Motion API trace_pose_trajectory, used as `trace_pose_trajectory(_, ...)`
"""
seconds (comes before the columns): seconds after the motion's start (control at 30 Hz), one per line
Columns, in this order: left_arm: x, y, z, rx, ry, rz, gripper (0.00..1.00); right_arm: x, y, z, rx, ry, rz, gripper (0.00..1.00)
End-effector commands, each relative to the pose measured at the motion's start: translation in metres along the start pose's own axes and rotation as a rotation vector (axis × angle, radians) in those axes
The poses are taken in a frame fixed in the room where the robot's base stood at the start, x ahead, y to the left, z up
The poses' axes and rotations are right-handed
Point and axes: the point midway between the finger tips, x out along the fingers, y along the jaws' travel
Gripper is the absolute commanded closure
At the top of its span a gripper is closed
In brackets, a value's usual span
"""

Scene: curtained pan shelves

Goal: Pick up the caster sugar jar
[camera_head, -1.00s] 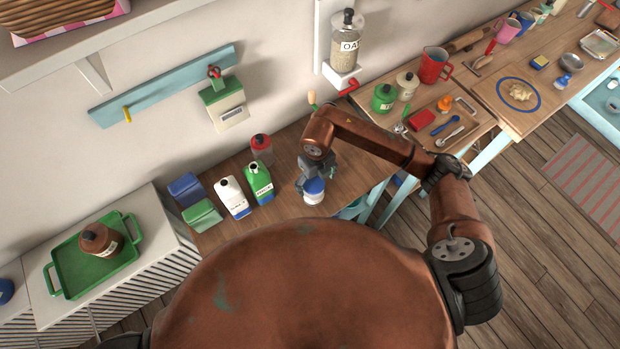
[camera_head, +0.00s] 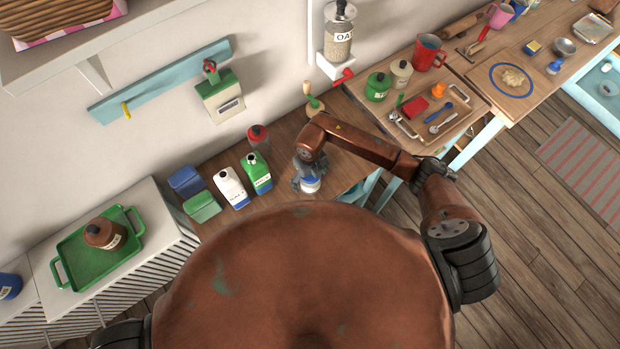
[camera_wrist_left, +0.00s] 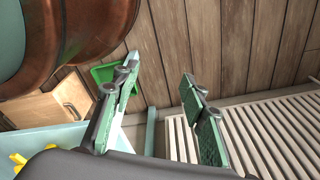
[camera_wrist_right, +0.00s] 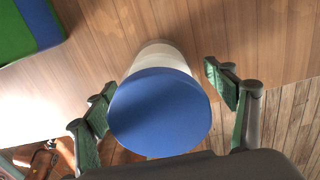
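A white jar with a blue lid (camera_wrist_right: 160,110) stands upright on the wooden counter, and it also shows in the head view (camera_head: 311,185). Its label cannot be read, so I cannot confirm it is the caster sugar jar. My right gripper (camera_wrist_right: 158,78) points down over it, open, with one finger on each side of the lid. The right finger has a clear gap to the jar; the left finger is close to the lid's edge. In the head view the right gripper (camera_head: 308,170) hides part of the jar. My left gripper (camera_wrist_left: 160,68) is open and empty above the floor.
Left of the jar stand a green bottle (camera_head: 257,173), a white bottle (camera_head: 230,188), a red-topped jar (camera_head: 259,138), and blue (camera_head: 186,181) and green (camera_head: 202,206) boxes. A green tray (camera_head: 75,262) holds a brown jar (camera_head: 105,233). A cluttered worktop is at right.

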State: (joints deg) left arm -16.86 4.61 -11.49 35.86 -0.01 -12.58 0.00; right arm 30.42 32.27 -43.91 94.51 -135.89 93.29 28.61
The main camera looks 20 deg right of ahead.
Motion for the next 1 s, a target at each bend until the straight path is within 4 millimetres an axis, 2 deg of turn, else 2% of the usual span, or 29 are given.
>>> trace_pose_trajectory(0.07, 0.000, 0.000, 0.002, 0.000, -0.003, 0.000, 0.60, 0.000, 0.000, 0.000, 0.000, 0.000, 0.000, 0.27)
trace_pose_trajectory(0.4, 0.000, 0.001, 0.011, -0.002, -0.015, 0.001, 0.60, -0.001, 0.000, 0.000, 0.000, 0.000, 0.000, 0.51)
trace_pose_trajectory(0.9, 0.000, 0.001, 0.011, -0.003, -0.014, 0.001, 0.60, -0.001, 0.000, 0.000, 0.000, -0.001, 0.000, 0.85)
trace_pose_trajectory(1.0, 0.000, 0.001, 0.011, -0.003, -0.014, 0.001, 0.60, -0.002, 0.000, 0.001, 0.000, -0.002, 0.001, 0.86)
